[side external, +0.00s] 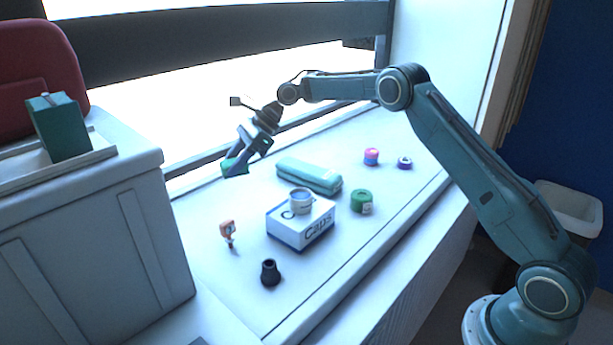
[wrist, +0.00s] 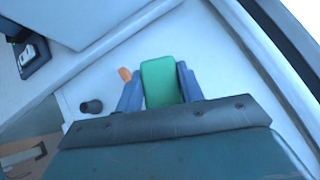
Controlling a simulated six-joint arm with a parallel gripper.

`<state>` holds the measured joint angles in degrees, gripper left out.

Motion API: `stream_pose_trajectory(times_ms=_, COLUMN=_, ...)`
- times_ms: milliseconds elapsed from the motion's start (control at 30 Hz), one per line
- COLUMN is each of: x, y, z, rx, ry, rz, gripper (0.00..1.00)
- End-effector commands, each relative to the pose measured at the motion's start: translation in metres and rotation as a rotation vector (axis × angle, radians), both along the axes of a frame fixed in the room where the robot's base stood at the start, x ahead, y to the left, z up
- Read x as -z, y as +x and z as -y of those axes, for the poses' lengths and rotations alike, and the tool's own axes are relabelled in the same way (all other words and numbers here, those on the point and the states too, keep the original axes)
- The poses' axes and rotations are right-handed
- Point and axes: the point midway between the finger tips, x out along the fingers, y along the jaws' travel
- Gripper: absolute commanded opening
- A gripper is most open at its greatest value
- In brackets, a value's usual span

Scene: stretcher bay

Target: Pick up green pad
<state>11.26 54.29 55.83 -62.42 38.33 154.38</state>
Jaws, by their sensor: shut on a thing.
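The green pad (wrist: 160,80) sits between the two blue-grey fingers of my gripper (wrist: 161,88) in the wrist view. My gripper is shut on it. In the side view my gripper (side external: 242,158) hangs over the far left part of the white counter, angled down to the left. The green pad (side external: 234,165) shows at its fingertips and appears to be held above the counter; the exact gap is hard to tell.
A white caps box (side external: 300,226) with a small cup (side external: 301,201) on top stands mid-counter. Around it are a teal case (side external: 310,176), a green roll (side external: 361,202), an orange item (side external: 227,231) and a black cone (side external: 270,272). A large white chest (side external: 90,240) stands left.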

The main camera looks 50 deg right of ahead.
Motion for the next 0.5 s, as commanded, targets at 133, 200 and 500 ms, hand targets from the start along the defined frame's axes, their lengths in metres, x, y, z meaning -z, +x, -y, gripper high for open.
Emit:
stream_pose_trajectory(times_ms=133, x=-0.028, y=0.001, z=0.001, rx=-0.001, ry=-0.001, rz=0.003, gripper=0.16)
stream_pose_trajectory(times_ms=200, x=-0.034, y=0.001, z=0.0, rx=-0.001, ry=0.001, rz=0.003, gripper=0.16)
stream_pose_trajectory(times_ms=500, x=-0.05, y=0.0, z=0.0, rx=-0.001, ry=0.0, rz=-0.001, gripper=0.16)
